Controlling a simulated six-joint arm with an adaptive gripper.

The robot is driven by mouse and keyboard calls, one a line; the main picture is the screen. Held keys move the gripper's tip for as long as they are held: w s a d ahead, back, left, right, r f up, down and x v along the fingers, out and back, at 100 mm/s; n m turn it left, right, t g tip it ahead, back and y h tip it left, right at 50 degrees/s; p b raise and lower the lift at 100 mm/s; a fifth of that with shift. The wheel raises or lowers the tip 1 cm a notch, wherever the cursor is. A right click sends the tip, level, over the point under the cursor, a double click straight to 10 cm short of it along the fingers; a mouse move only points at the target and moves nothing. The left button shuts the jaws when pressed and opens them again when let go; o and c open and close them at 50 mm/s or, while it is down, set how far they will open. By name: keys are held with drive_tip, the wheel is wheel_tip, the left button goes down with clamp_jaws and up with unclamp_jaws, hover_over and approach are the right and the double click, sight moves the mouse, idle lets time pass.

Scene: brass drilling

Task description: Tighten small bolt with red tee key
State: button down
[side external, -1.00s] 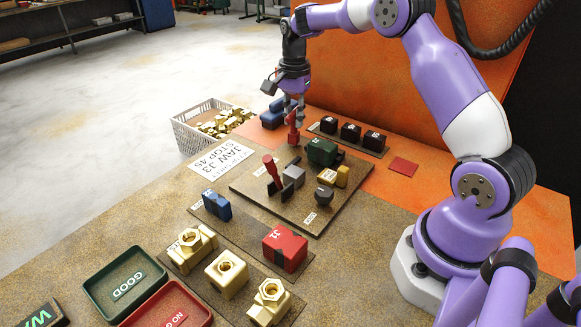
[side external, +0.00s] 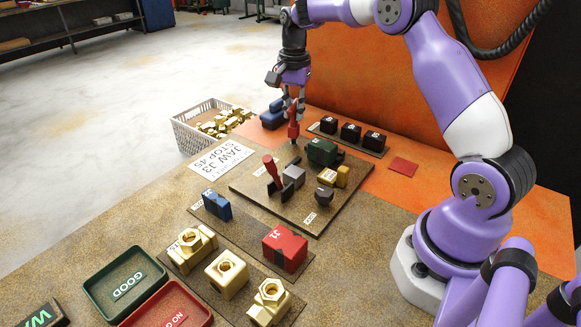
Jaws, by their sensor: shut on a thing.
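My gripper (side external: 293,105) points down over the back corner of the brown fixture board (side external: 250,192). It is shut on a red key (side external: 293,131), which stands about upright below the fingers. The key's lower end is at the board's back edge; I cannot tell whether it touches. The small bolt cannot be made out at this size. A second red handle (side external: 272,170) stands tilted on the board, beside a grey block (side external: 293,175) and dark jaws.
A green block (side external: 321,152) stands close right of the key. Black blocks (side external: 350,131) sit on a strip behind it. A blue piece (side external: 273,112) and a white crate of brass parts (side external: 180,136) lie to the left. Brass fittings (side external: 227,275) and trays (side external: 123,285) are in front.

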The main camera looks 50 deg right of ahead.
drive_tip(key=shift+r, duration=2.55)
drive_tip(key=shift+r, duration=0.1)
